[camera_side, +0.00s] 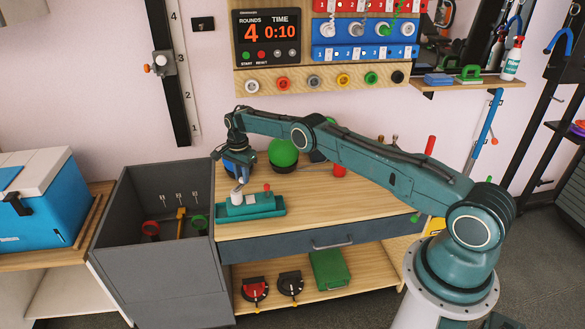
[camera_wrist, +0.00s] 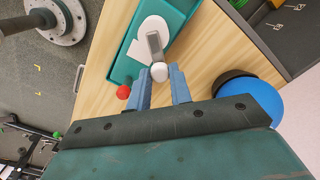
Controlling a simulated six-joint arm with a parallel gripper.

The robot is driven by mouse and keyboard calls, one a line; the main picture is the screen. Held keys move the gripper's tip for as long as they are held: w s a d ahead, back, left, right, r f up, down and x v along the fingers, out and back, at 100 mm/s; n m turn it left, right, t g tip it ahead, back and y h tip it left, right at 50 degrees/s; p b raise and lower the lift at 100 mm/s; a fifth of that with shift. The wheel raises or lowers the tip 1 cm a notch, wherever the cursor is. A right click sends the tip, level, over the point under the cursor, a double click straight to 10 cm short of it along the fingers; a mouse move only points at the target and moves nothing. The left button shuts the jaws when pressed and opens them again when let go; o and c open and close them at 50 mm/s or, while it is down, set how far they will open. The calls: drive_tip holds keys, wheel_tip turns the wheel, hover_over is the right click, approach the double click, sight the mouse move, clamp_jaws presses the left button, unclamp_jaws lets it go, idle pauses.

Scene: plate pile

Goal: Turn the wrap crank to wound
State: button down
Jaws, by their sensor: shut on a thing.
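The wrap crank is a teal base (camera_side: 262,211) on the wooden worktop, with a white roll (camera_side: 237,199) and a red ball knob (camera_side: 267,187) on a short stem. In the wrist view the teal base (camera_wrist: 124,68) carries the white roll (camera_wrist: 152,30), a grey crank arm (camera_wrist: 154,43) and a pale handle knob (camera_wrist: 160,72). My gripper (camera_wrist: 161,88) has its blue fingers either side of this knob and is shut on it. In the side view my gripper (camera_side: 240,178) points down over the roll, and the handle is mostly hidden.
A grey open bin (camera_side: 130,225) with hanging tools stands left of the worktop. The worktop front (camera_side: 330,218) is clear.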

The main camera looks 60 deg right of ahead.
drive_tip(key=shift+w+n, duration=0.15)
drive_tip(key=shift+n, duration=0.15)
drive_tip(key=c, duration=1.3)
unclamp_jaws()
drive_tip(key=shift+o, duration=0.2)
drive_tip(key=shift+r, duration=0.1)
wheel_tip(320, 180, up, 14)
drive_tip(key=shift+f, duration=0.2)
